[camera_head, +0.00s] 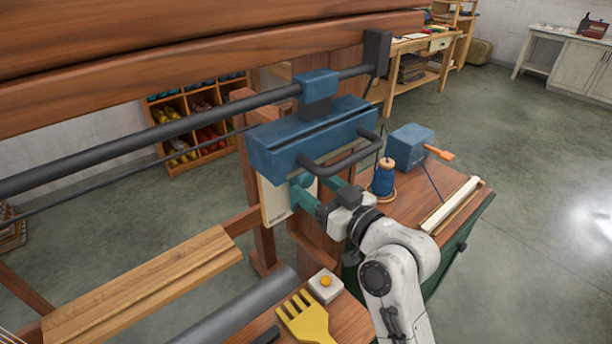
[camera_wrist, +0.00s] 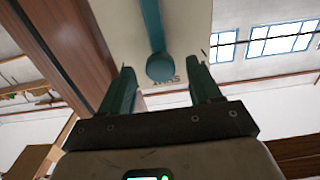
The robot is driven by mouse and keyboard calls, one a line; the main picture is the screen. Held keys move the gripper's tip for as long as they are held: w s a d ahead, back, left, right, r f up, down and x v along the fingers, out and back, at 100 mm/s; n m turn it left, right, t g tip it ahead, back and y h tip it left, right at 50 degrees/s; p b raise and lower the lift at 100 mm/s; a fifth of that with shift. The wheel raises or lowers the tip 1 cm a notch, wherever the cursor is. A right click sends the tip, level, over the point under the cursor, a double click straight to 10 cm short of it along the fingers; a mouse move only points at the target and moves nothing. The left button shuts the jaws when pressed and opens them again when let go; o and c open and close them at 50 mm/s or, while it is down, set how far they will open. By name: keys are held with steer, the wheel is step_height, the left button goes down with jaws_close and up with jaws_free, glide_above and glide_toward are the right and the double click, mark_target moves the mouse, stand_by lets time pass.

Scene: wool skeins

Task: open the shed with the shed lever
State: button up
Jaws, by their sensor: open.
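The shed lever is a teal bar with a round knob (camera_wrist: 160,66) on a cream plate (camera_wrist: 188,22) that carries partly hidden lettering. In the head view the knob (camera_head: 301,180) sticks out from the plate (camera_head: 272,203) on the loom post, below the blue carriage. My gripper (camera_head: 318,191) is open, its teal fingers pointing at the plate. In the wrist view the knob lies between the fingertips of my gripper (camera_wrist: 161,72), with a visible gap on each side. The lever's far end is out of the wrist view, and the carriage hides part of it in the head view.
The blue carriage (camera_head: 305,135) with its dark handle (camera_head: 342,156) hangs close above my gripper. A side table to the right holds a blue thread spool (camera_head: 384,178) and a blue box (camera_head: 409,147). A yellow comb (camera_head: 303,318) and a white button box (camera_head: 325,284) lie below.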

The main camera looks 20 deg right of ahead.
mark_target(309, 183)
steer(key=shift+x, duration=1.7)
steer(key=shift+c, duration=0.4)
jaws_close()
